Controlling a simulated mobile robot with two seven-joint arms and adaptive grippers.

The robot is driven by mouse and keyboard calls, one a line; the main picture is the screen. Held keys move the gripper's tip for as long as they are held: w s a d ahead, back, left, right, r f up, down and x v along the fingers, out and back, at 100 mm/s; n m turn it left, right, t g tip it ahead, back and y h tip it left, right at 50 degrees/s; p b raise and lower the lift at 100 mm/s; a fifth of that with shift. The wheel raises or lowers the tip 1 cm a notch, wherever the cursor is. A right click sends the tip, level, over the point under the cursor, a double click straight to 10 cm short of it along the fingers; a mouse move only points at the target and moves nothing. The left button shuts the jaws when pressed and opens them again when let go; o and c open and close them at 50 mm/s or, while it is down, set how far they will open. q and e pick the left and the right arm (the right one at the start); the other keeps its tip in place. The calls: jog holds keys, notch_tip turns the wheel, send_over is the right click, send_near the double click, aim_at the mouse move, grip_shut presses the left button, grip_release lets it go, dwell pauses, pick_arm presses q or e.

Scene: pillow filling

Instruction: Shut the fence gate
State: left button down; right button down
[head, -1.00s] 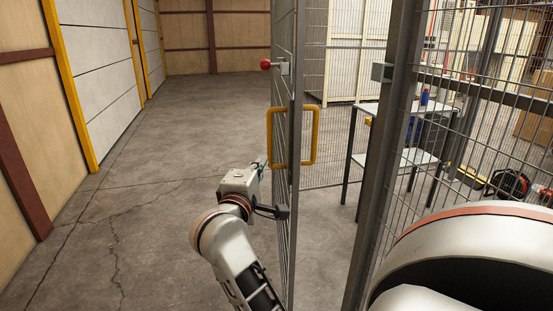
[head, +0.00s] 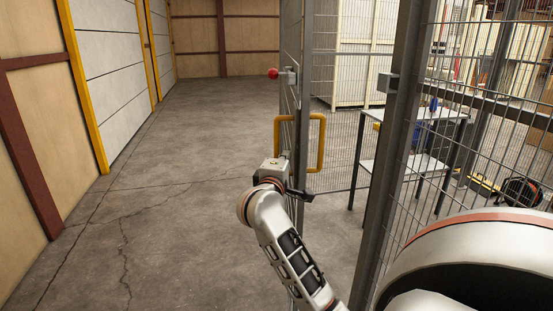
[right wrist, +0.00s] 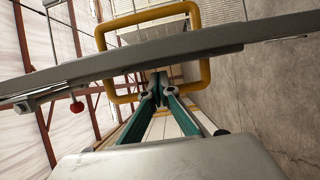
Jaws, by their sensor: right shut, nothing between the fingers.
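The fence gate (head: 291,110) is a grey mesh panel seen nearly edge-on in the head view. It stands open, with a gap between it and the grey fence post (head: 400,130). A yellow loop handle (head: 321,145) and a red knob (head: 272,73) are on the gate. My right gripper (head: 286,156) is at the gate's left side by the handle, its fingers partly hidden. In the right wrist view the fingers (right wrist: 158,88) are shut and empty, with the handle (right wrist: 206,75) and gate frame (right wrist: 130,58) close by. Contact cannot be told. My left gripper is out of view.
A small latch box (head: 387,83) sits on the post. A table (head: 436,114) with a blue item stands behind the fence. The concrete floor (head: 180,220) to the left is clear, up to a wooden wall (head: 30,130).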

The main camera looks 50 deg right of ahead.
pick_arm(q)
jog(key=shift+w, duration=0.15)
pick_arm(e)
jog(key=shift+s+d+f, duration=0.1)
jog(key=shift+s+d, duration=0.05)
pick_arm(q)
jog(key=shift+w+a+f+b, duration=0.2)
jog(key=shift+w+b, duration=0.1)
jog(key=shift+b, duration=0.35)
pick_arm(e)
jog(key=s+d, duration=0.8)
jog(key=d, duration=0.1)
jog(key=shift+s, duration=0.35)
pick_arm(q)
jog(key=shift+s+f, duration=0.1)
